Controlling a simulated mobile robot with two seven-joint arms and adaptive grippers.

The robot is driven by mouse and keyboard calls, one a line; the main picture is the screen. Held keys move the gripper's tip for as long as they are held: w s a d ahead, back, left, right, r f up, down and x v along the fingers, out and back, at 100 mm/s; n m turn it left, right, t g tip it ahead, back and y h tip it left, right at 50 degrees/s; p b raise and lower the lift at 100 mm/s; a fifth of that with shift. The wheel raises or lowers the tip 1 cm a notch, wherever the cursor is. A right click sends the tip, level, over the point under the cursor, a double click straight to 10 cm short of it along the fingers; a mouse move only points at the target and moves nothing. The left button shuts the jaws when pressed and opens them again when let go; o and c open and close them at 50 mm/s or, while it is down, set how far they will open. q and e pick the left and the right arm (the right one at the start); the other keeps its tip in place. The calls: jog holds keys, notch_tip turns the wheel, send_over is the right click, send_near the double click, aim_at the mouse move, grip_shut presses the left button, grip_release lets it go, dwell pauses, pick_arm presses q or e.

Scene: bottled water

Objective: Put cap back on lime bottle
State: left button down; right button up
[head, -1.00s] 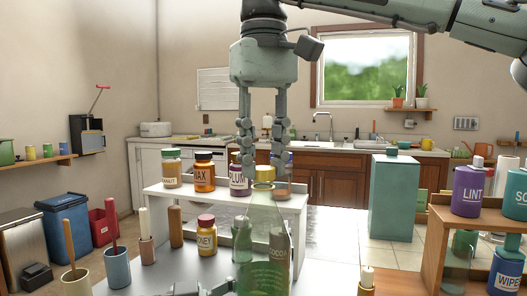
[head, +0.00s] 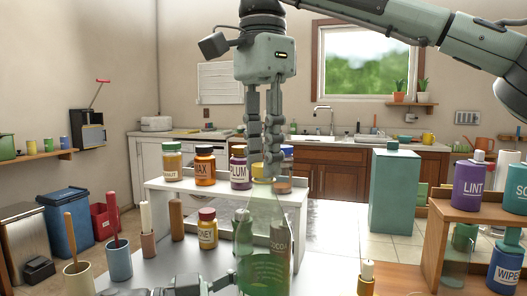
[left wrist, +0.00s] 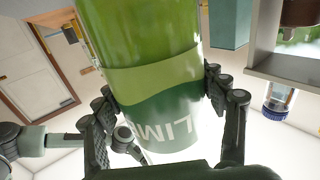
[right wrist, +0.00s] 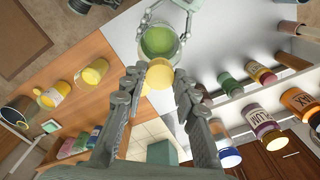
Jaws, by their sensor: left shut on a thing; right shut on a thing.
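The lime bottle (head: 264,245) is a clear green bottle standing upright in the front middle of the head view. Its "LIME" label (left wrist: 165,125) shows in the left wrist view. My left gripper (head: 222,284) is shut around the bottle's body, with a finger on each side in the left wrist view (left wrist: 165,105). My right gripper (head: 264,165) points down above the bottle and is shut on the yellow cap (right wrist: 158,76). The cap is at the bottle's mouth in the head view; I cannot tell whether they touch. The bottle (right wrist: 160,42) lies beyond the cap in the right wrist view.
A white shelf (head: 292,222) behind the bottle bears several jars, including a plum jar (head: 239,168). A honey jar (head: 207,231) and cups with brushes stand left. A wooden shelf (head: 440,235) with lint and wipes containers and a teal box (head: 394,190) are right.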

jog(key=m, duration=1.8)
jog(key=shift+w, duration=0.1)
jog(key=m, duration=1)
jog(key=shift+d, duration=0.1)
jog(key=m, duration=0.5)
jog(key=shift+f, duration=0.1)
jog(key=m, duration=0.3)
jog(key=o, duration=0.8)
